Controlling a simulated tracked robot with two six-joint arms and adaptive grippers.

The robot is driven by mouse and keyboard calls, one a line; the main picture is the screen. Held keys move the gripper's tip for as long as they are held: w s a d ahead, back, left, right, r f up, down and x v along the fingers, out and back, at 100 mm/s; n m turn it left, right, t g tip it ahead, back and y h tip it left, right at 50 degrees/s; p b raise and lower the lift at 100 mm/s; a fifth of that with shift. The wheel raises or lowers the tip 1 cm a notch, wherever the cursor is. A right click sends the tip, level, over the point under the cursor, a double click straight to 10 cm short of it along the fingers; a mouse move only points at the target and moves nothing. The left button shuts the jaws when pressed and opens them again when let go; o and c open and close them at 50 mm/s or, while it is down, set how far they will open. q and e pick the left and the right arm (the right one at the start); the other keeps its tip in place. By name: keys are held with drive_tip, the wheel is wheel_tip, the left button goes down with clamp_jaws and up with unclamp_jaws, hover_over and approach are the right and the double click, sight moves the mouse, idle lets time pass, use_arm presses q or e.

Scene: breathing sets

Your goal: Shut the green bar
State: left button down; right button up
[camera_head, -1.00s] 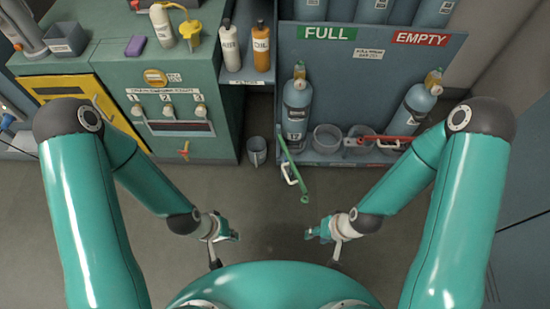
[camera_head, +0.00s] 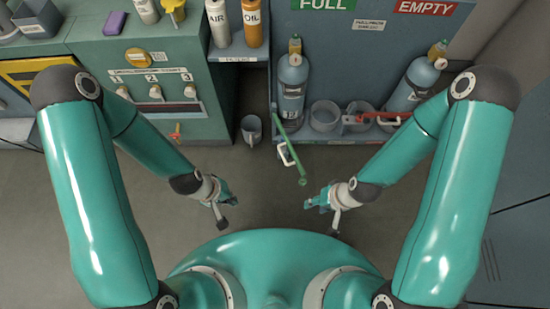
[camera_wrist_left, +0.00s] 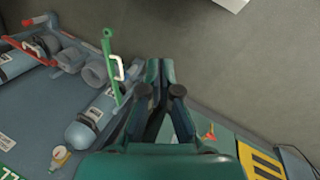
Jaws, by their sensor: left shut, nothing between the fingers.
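The green bar (camera_head: 288,146) is swung out from the front of the blue cylinder rack (camera_head: 345,155), pointing toward me over the floor. A white handle (camera_head: 286,155) is on it. In the left wrist view the green bar (camera_wrist_left: 107,57) and its white handle (camera_wrist_left: 119,68) are left of the fingers. My left gripper (camera_head: 230,199) is shut and empty, left of the bar's free end and apart from it. Its fingers are close together in the left wrist view (camera_wrist_left: 161,67). My right gripper (camera_head: 310,204) is near the bar's free end, slightly below it in the head view; its jaw opening is unclear.
A blue-grey cylinder (camera_head: 292,85) stands behind the bar's hinge side. Another cylinder (camera_head: 415,82) leans at the right behind a red bar (camera_head: 375,117), which lies across the rack. A grey cup (camera_head: 251,129) is on the floor left of the bar. The floor in front is clear.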

use_arm(q)
drive_tip(key=w+f+n+b, duration=0.6)
drive_tip(key=f+b, duration=0.4)
drive_tip(key=f, duration=0.2)
drive_tip(key=w+d+f+n+t+h+b, duration=0.1)
drive_tip(key=w+d+f+n+h+b, duration=0.1)
drive_tip(key=w+f+n+b, duration=0.5)
drive_tip(key=w+d+f+n+t+h+b, duration=0.1)
drive_tip(key=w+d+f+n+h+b, duration=0.1)
drive_tip(key=w+n+b, duration=0.55)
drive_tip(key=w+d+f+m+b, duration=0.2)
drive_tip(key=w+d+f+b, duration=0.4)
drive_tip(key=d+f, duration=0.2)
drive_tip(key=shift+w+d+t, duration=0.3)
drive_tip(key=shift+w+d, duration=0.05)
drive_tip(key=shift+d, duration=0.25)
